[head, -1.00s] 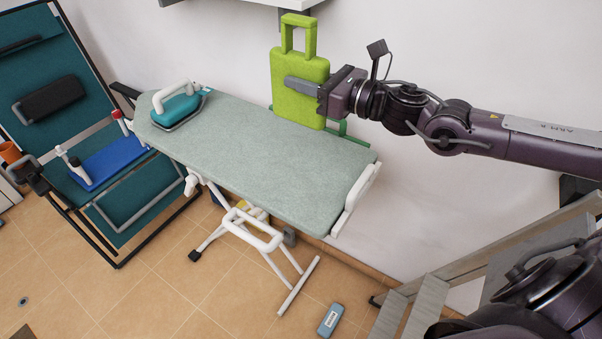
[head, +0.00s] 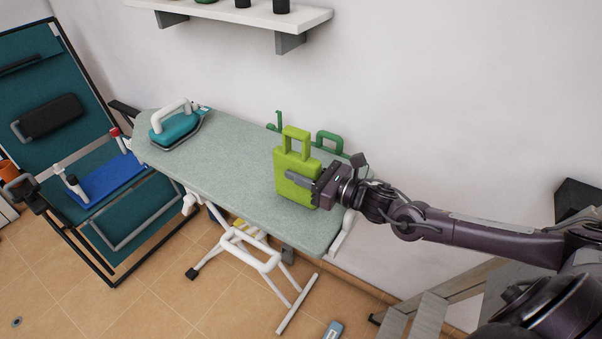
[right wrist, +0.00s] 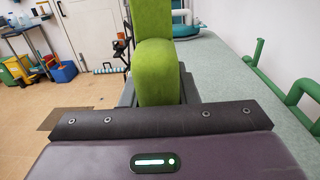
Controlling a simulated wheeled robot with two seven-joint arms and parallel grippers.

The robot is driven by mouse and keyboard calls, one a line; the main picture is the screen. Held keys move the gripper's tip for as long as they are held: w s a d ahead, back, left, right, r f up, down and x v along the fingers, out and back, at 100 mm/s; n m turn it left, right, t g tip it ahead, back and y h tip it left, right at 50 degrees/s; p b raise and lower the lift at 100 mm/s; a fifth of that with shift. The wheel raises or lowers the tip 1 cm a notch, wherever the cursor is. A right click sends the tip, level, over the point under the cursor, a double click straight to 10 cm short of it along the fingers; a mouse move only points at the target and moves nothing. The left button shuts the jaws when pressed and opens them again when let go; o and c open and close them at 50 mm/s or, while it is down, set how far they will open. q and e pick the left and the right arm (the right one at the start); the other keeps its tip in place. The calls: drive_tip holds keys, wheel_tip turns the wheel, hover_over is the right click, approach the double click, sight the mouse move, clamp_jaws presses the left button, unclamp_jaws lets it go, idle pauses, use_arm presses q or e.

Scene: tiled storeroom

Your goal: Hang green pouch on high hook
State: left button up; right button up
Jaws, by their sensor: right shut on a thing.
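The lime-green pouch (head: 297,172) with a square loop handle hangs upright in my right gripper (head: 305,184), which is shut on its body. It appears over the right part of the ironing board. In the right wrist view the pouch (right wrist: 156,70) stands up between the fingers. Behind it, dark-green hook-like bars show by the wall: a thin one (head: 277,122) to the left and a thicker bent one (head: 329,138) to the right. Thick green bars (right wrist: 298,92) also show at the right of the wrist view. The pouch looks apart from them. My left gripper is not in view.
The ironing board (head: 225,165) carries a teal iron (head: 175,125) at its left end. A white shelf (head: 240,17) juts from the wall above. A teal folding chair (head: 60,130) stands left, and a step ladder (head: 430,310) lower right. The wall at right is bare.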

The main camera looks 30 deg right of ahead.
drive_tip(key=shift+f, duration=0.4)
drive_tip(key=shift+f, duration=0.2)
drive_tip(key=o, duration=1.1)
drive_tip(key=shift+c, duration=0.2)
